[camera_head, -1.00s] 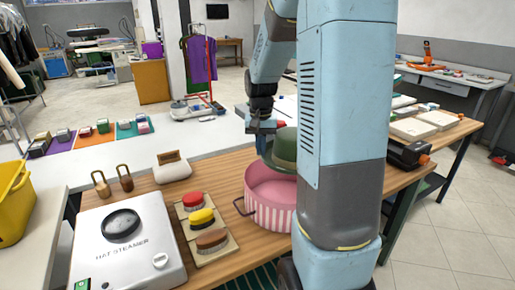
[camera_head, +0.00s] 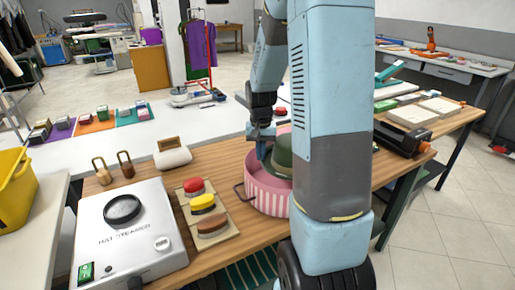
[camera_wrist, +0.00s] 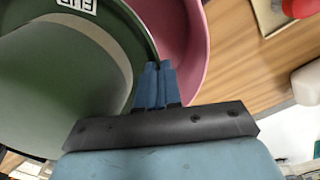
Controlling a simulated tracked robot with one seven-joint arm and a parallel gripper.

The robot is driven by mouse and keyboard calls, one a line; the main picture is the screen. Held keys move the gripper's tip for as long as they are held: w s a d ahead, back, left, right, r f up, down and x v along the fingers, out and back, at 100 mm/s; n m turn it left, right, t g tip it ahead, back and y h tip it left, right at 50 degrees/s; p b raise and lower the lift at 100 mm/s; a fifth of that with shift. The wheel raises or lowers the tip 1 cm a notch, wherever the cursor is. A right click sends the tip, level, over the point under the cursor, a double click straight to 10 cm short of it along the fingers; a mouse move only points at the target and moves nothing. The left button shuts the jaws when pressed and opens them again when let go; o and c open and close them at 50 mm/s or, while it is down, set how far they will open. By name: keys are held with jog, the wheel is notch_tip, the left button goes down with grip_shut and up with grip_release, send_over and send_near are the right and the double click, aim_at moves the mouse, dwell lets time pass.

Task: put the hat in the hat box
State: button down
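The green hat (camera_head: 283,152) is at the mouth of the pink striped hat box (camera_head: 268,198), its lower part inside the rim; my arm hides its right side. In the wrist view the hat (camera_wrist: 55,85) fills the left, with the pink box wall (camera_wrist: 190,50) just beyond its brim. My gripper (camera_head: 263,148) is at the hat's left edge. In the wrist view its blue fingers (camera_wrist: 155,82) are close together at the brim and appear shut on it. Whether the hat touches the box floor is hidden.
On the wooden table stand a hat steamer (camera_head: 125,235), a board with several brushes (camera_head: 205,208), a cream block (camera_head: 172,157) and two wooden-handled tools (camera_head: 113,168). A black device (camera_head: 402,142) lies right of my arm. A yellow bin (camera_head: 15,190) is at far left.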

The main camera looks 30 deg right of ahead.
jog(key=shift+f, duration=5.3)
jog(key=c, duration=1.2)
grip_release()
jog(key=shift+c, duration=0.2)
jog(key=shift+r, duration=0.1)
